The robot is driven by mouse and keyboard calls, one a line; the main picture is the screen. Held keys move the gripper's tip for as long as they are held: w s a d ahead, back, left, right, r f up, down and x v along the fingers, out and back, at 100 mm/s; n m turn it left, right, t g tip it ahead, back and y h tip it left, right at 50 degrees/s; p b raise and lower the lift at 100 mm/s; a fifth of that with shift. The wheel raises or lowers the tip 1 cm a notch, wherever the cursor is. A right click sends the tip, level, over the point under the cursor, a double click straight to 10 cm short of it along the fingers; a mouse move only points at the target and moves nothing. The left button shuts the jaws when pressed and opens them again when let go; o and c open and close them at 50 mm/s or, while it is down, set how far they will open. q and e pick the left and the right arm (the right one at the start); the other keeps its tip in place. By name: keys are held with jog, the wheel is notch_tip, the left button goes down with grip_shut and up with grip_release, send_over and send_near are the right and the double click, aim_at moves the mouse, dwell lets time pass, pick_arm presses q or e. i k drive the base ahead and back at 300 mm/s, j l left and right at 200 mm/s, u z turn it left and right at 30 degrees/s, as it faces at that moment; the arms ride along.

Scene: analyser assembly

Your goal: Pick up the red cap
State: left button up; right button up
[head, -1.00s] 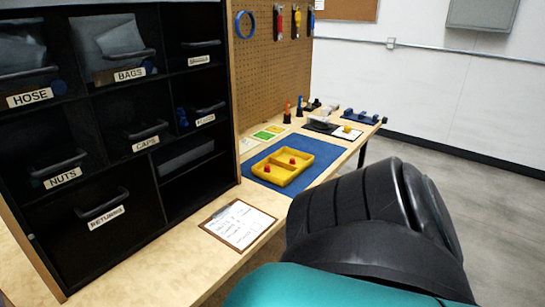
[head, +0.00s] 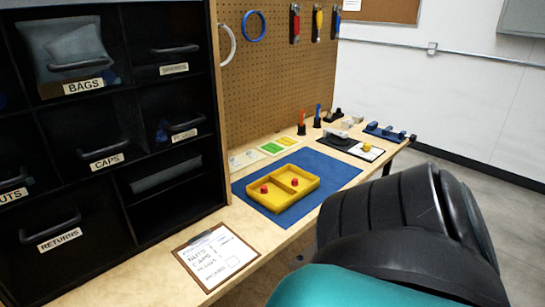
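Two small red caps lie in a yellow tray (head: 283,205) on a blue mat (head: 333,167) on the workbench. One red cap (head: 264,189) is in the left compartment and the other red cap (head: 294,182) is in the right compartment. The tray is divided in two by a wall. Neither of my grippers shows in the head view. A black and teal part of my own body fills the lower right, well apart from the tray.
A black drawer cabinet (head: 110,225) stands on the left of the bench. A clipboard (head: 213,257) lies in front of it. Coloured cards (head: 272,148), screwdrivers (head: 317,116) and blue parts (head: 388,132) are farther back. A pegboard (head: 270,75) rises behind.

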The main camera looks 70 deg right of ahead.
aim_at(264, 188)
jog(key=k+l, duration=0.1)
jog(key=l, duration=0.25)
jog(key=k+l+u, duration=0.1)
jog(key=l, duration=0.25)
jog(key=k+l, duration=0.2)
jog(key=l, duration=0.15)
jog(key=k+l+u, duration=0.1)
jog(key=l, duration=0.3)
jog(key=k+l, duration=0.15)
jog(key=l, duration=0.15)
